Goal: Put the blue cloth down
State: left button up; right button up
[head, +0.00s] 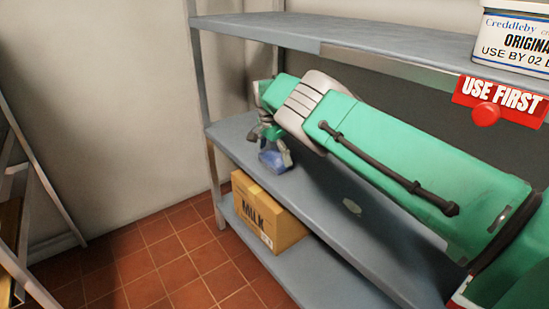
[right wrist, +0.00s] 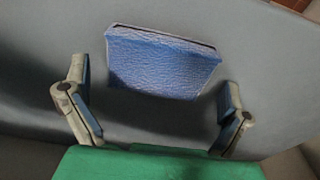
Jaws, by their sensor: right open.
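The blue cloth (head: 272,161) lies on the middle grey shelf (head: 345,215) near its left end, close to the front edge. It looks like a small folded blue block, and it also shows in the right wrist view (right wrist: 160,66), lying on the grey surface. My right gripper (head: 274,144) is at the cloth, reaching in along the shelf on my green arm. In the right wrist view the gripper (right wrist: 155,84) is open, one finger on each side of the cloth with a gap to both. My left gripper is out of view.
A cardboard milk box (head: 264,212) stands on the lower shelf. The upper shelf (head: 330,35) passes above my arm and carries a white labelled tub (head: 515,38). A red "use first" sign (head: 502,99) hangs at right. Tiled floor (head: 160,265) is clear.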

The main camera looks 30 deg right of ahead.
aim_at(272, 158)
jog(key=r+p, duration=0.1)
jog(key=r, duration=0.2)
jog(key=a+r+p, duration=0.1)
jog(key=r, duration=0.1)
jog(key=shift+s+r, duration=0.1)
jog(key=shift+r, duration=0.3)
